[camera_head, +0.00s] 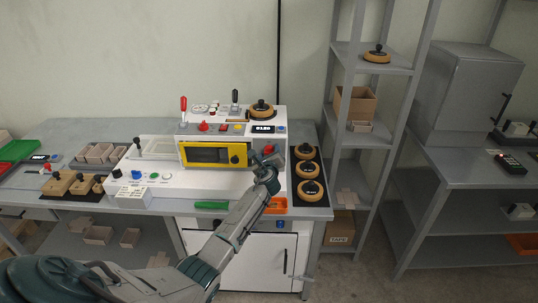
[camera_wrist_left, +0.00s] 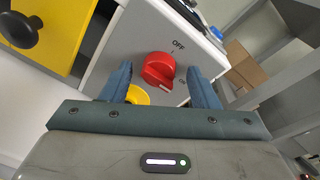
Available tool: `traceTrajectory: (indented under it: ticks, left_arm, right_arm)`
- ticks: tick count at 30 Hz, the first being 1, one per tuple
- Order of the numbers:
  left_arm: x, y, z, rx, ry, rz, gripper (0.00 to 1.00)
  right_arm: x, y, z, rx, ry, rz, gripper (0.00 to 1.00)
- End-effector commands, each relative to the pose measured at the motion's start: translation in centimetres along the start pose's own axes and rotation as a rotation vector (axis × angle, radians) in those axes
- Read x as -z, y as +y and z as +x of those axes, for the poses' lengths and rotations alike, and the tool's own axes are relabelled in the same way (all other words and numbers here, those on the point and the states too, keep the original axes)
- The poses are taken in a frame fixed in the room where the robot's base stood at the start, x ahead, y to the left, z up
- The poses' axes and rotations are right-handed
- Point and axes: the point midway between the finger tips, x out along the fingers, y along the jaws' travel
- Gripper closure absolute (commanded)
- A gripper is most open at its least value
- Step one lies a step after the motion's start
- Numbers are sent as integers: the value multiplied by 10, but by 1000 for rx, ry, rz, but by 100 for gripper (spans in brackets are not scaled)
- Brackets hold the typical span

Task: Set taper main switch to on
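The taper main switch, a red rotary knob (camera_wrist_left: 158,69) with a yellow piece below it, is on a grey panel in the left wrist view. An OFF label (camera_wrist_left: 178,46) is at its upper right. In the head view my left gripper (camera_head: 268,161) is at the white machine's right end.
The white machine (camera_head: 220,183) with a yellow-framed window (camera_head: 213,154) stands on a grey bench (camera_head: 75,130). Several round black-and-tan pieces (camera_head: 308,170) lie right of my gripper. An orange tray (camera_head: 276,205) is below it. A grey shelf rack (camera_head: 343,150) stands at the right.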

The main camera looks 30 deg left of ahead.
Motion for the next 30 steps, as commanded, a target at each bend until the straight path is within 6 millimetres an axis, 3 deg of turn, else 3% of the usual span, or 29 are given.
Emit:
traceTrajectory:
  ticks: [10,24,30]
  left_arm:
    - [1,1,-9,-1,1,0,45]
    - [2,1,-86,0,1,-1,45]
    - [1,0,-104,0,1,-1,45]
  right_arm:
    - [0,1,0,-1,0,0,100]
    - [0,0,6,-1,0,0,100]
    - [-1,0,8,-1,0,0,100]
